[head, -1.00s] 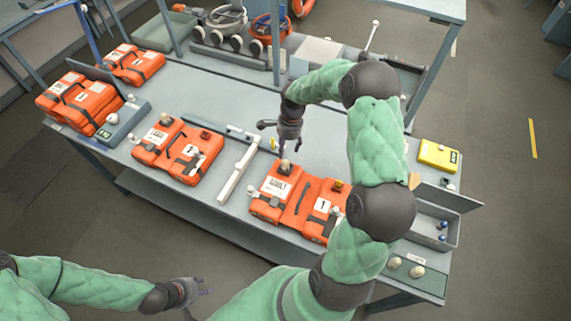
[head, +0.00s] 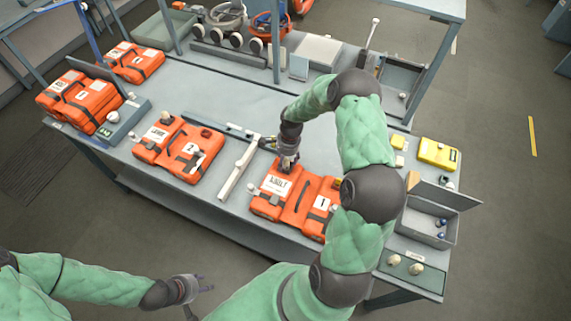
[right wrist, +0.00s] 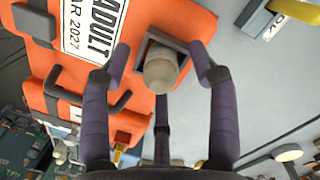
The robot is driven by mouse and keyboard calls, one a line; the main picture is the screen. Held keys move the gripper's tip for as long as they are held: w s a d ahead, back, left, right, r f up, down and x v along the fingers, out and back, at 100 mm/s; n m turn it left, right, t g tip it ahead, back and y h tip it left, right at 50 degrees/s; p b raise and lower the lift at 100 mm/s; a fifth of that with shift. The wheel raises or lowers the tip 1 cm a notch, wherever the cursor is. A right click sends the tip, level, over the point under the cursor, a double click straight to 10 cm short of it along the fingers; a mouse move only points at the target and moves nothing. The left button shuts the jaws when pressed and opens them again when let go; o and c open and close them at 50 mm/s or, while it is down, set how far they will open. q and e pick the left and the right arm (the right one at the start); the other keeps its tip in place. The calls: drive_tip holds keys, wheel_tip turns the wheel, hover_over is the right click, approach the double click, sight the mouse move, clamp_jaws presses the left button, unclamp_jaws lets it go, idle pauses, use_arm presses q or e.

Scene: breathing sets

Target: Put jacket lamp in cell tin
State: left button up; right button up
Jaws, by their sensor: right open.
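The orange jacket (head: 300,206) marked ADULT lies on the bench. Its pale, round-ended lamp (right wrist: 160,70) sits in a dark square holder at the jacket's edge in the right wrist view. My right gripper (head: 289,163) is at the jacket's back edge and hides the lamp in the head view. In the right wrist view its fingers (right wrist: 161,62) are open and spread around the lamp; I see no clear contact. The grey cell tin (head: 409,222), lid raised, stands at the right with small blue-and-white items inside. My left gripper (head: 197,290) is open and empty in front of the bench.
A second orange jacket (head: 178,150) lies to the left, with more jackets stacked further left. A green tray (head: 405,267) with pale lamps lies in front of the tin. A yellow case (head: 438,154) stands behind it. A white bar (head: 238,170) lies between the jackets.

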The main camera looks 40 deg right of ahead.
clamp_jaws()
drive_tip(key=shift+r, duration=0.1)
